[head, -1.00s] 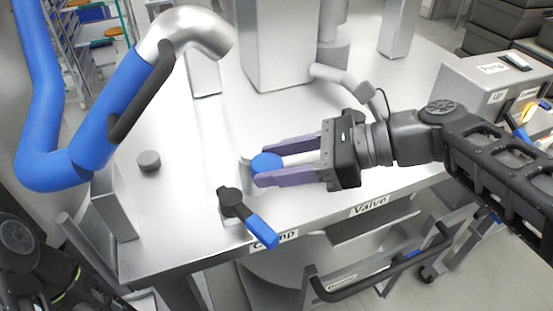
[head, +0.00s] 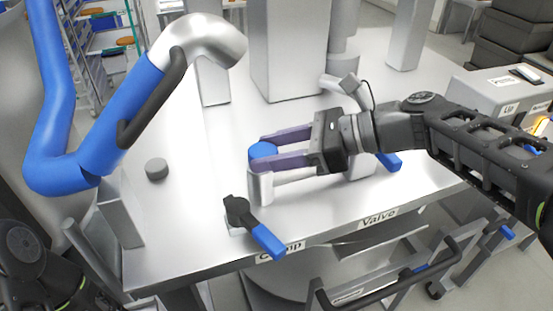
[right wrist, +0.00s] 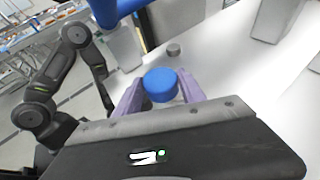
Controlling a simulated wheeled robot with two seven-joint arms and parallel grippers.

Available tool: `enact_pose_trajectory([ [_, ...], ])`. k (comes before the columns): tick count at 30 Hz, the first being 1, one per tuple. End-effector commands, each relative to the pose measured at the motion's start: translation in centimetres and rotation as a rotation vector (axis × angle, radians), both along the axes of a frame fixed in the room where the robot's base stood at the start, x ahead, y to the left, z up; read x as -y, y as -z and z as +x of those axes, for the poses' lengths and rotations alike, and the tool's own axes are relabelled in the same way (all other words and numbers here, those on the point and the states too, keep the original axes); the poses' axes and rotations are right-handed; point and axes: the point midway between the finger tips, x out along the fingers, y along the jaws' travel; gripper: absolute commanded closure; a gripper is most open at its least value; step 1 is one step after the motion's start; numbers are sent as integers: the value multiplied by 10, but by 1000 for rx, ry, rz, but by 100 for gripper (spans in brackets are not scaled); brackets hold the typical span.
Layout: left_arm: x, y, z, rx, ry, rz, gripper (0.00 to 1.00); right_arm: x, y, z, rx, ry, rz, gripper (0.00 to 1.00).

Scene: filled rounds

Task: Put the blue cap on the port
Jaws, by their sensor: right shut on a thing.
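The blue cap (head: 263,150) is held between the two purple fingers of my right gripper (head: 280,148). The right wrist view also shows the cap (right wrist: 160,84) between the fingertips. In the head view an upright metal stub, which looks like the port (head: 260,188), stands on the table just below the cap.
A clamp handle with a blue grip (head: 266,238) sits at the front edge. A small grey knob (head: 157,168) stands to the left. A large blue pipe (head: 118,112) with a metal elbow rises at the left. Bare table lies between the knob and the stub.

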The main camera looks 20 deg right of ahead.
Motion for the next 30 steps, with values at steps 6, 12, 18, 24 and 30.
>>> enact_pose_trajectory([
  [6,0,1,0,0,0,0,62,-1,1,20,-1,0,0,91],
  [12,0,10,1,3,1,-3,62,-2,16,21,0,-1,0,91],
  [18,1,12,2,5,1,-3,62,-2,22,21,0,-1,0,91],
  [24,1,12,2,6,1,-4,62,-2,23,21,0,-1,0,91],
  [30,1,12,2,5,1,-3,62,-2,23,21,0,0,0,91],
])
